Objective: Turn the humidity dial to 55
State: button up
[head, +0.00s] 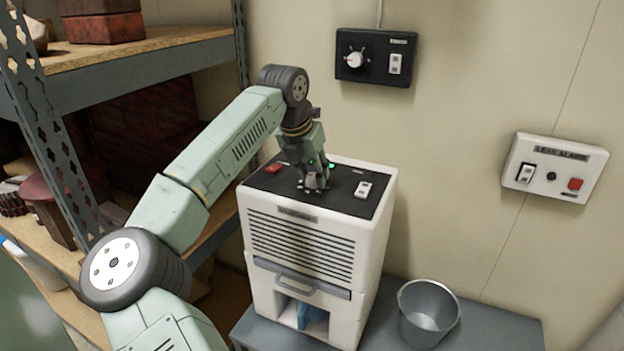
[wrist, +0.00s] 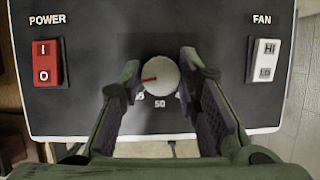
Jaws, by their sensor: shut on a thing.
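The humidity dial (wrist: 163,74) is a round pale knob in the middle of the black top panel of the white dehumidifier (head: 375,235). Its red pointer points left, slightly downward in the wrist view. The number 50 is printed just below the dial; another mark at lower left is partly covered, and the other numbers are hidden or unreadable. My gripper (head: 316,182) reaches down onto the panel. In the wrist view its two fingers (wrist: 160,80) are shut on the dial, one on each side. In the head view the gripper hides the dial.
A red power switch (wrist: 46,62) is left of the dial and a white fan switch (wrist: 264,60) right. A grey bucket (head: 428,312) stands right of the dehumidifier. A black control box (head: 376,57) and a leak alarm panel (head: 553,168) are on the wall. Shelving (head: 150,50) stands at left.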

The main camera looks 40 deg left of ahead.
jog(key=n+b, duration=0.2)
jog(key=n+y+b, duration=0.1)
jog(key=n+b, duration=0.1)
jog(key=shift+w+d+f+y, duration=0.1)
jog(key=shift+d+f+y, duration=0.05)
jog(key=shift+y, duration=0.15)
jog(key=shift+r+n+g+y+b, duration=0.2)
jog(key=shift+n+g+y+b, duration=0.25)
jog(key=shift+n+b, duration=0.85)
jog(key=o, duration=1.1)
jog(key=shift+o, duration=0.2)
